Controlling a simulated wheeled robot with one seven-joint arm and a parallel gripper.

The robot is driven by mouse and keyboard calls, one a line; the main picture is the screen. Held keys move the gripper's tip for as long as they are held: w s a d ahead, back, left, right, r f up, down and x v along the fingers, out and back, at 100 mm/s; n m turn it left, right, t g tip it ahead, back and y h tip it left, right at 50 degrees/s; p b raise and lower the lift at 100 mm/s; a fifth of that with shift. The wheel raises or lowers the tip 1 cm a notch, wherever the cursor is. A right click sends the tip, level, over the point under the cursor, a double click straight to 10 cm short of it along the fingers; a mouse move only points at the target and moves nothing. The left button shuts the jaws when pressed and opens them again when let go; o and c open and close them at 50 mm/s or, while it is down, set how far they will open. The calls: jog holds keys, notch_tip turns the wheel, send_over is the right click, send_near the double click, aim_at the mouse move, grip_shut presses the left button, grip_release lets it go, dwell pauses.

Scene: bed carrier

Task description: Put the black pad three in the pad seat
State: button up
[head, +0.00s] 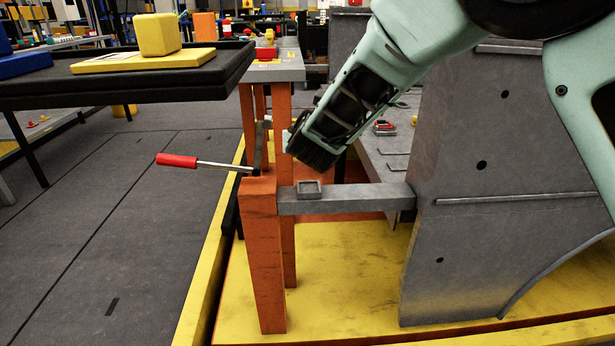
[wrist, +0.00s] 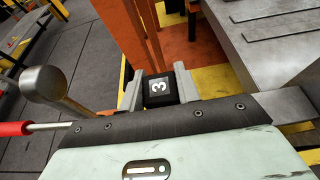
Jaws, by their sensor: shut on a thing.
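The black pad three (wrist: 158,88), a small black block with a white 3 on its face, is between the two grey fingers of my gripper (wrist: 160,90) in the wrist view. The fingers are shut on its sides. In the head view my gripper (head: 308,150) points down and left, above the grey crossbar (head: 365,198). A small raised square grey frame (head: 309,188), which looks like the pad seat, is on the crossbar, just below my gripper. The pad cannot be told apart from the dark gripper end in the head view.
An orange post (head: 263,255) holds the crossbar's left end. A red-handled lever (head: 177,160) sticks out left of it. A large grey panel (head: 490,180) stands at the right. A black table (head: 130,78) holds a yellow plate and block at the upper left.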

aim_at(309, 186)
jog(key=shift+w+f, duration=0.15)
jog(key=shift+f, duration=0.2)
notch_tip(309, 186, down, 9)
jog(key=b, duration=0.4)
jog(key=shift+f, duration=0.15)
jog(key=o, duration=1)
jog(key=shift+c, duration=0.2)
jog(key=p+v, duration=0.3)
jog(key=v, duration=0.9)
